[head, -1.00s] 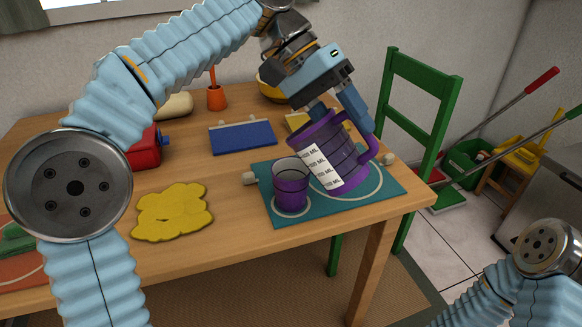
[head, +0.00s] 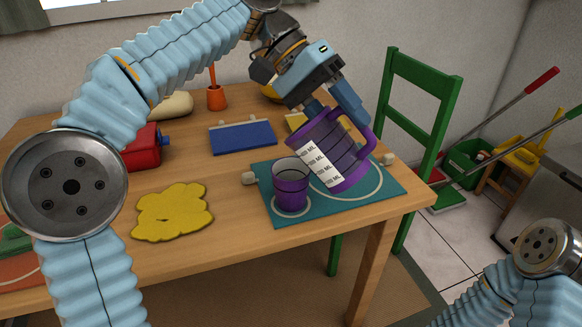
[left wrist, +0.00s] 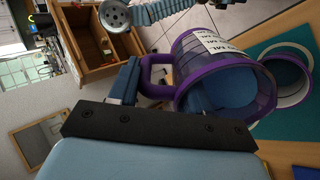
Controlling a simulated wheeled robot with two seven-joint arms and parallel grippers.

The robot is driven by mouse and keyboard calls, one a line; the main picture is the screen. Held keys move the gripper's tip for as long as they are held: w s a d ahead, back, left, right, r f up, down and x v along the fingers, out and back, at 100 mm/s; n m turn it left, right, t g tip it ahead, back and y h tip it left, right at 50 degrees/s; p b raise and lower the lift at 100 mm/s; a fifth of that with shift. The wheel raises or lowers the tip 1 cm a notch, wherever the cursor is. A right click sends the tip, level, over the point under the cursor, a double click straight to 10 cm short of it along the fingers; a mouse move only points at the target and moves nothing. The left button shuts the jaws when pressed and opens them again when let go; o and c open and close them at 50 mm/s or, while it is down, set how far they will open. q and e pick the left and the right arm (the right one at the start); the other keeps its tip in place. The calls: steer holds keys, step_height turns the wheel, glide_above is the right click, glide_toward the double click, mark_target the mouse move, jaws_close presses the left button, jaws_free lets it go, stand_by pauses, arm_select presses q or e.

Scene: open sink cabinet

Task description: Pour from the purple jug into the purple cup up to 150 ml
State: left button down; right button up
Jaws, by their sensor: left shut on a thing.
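The purple jug (head: 345,152), with a white ML scale strip, is held above the teal mat (head: 392,185) and tilted left. Its rim is above and slightly behind the purple cup (head: 291,187), which stands upright on the mat's left side. My left gripper (head: 336,108) is shut on the jug near its rim and handle. In the left wrist view, the jug (left wrist: 203,60) shows large, with blue inside that I cannot identify. The cup (left wrist: 290,80) is partly behind it. No stream shows, and I cannot read the level in the cup. My right gripper is out of view.
A yellow cloth-like piece (head: 172,212) lies left of the mat. A blue board (head: 243,138) lies behind it, and an orange pot (head: 217,98) stands farther back. A green chair (head: 412,110) stands behind the table's right end. Bare table lies between the yellow piece and mat.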

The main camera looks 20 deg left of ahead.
arm_select(q)
steer(key=shift+w+a+f+g+h, duration=0.1)
steer(key=shift+w+a+g+h, duration=0.1)
steer(key=shift+a+h, duration=0.4)
steer(key=shift+w+a+f+g+h, duration=0.15)
steer(key=shift+a+h, duration=0.25)
steer(key=shift+h, duration=0.4)
stand_by(6.6)
